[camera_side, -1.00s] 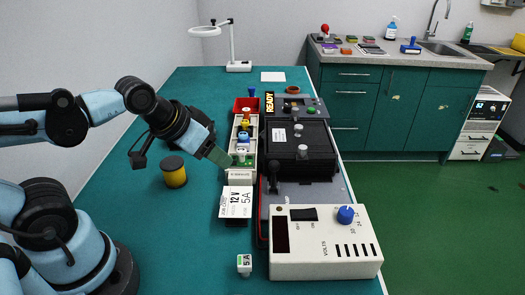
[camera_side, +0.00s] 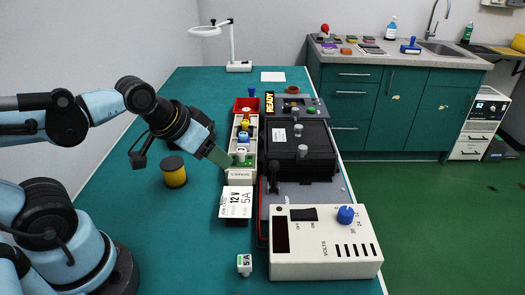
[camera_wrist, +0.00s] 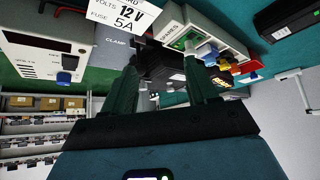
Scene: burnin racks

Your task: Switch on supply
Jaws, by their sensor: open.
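The supply is a cream box (camera_side: 345,262) at the front right of the bench. It has a black rocker switch (camera_side: 303,214) with OFF and ON marks, a blue knob (camera_side: 345,215) and a dark display (camera_side: 281,236). Which way the rocker is tipped is too small to tell. In the wrist view the supply (camera_wrist: 35,60) shows at the upper left, with its blue knob (camera_wrist: 69,63). My gripper (camera_side: 220,158) is open and empty, beside the front left of the parts tray, behind and left of the supply. Both fingers (camera_wrist: 163,65) show apart in the wrist view.
A card reading 12 V, 5A (camera_side: 236,203) stands left of the supply. Behind are a cream parts tray (camera_side: 241,176), a black clamshell fixture (camera_side: 297,165) and a READY sign (camera_side: 269,103). A yellow-black cylinder (camera_side: 174,172) and a 5A fuse (camera_side: 244,265) stand on the green bench.

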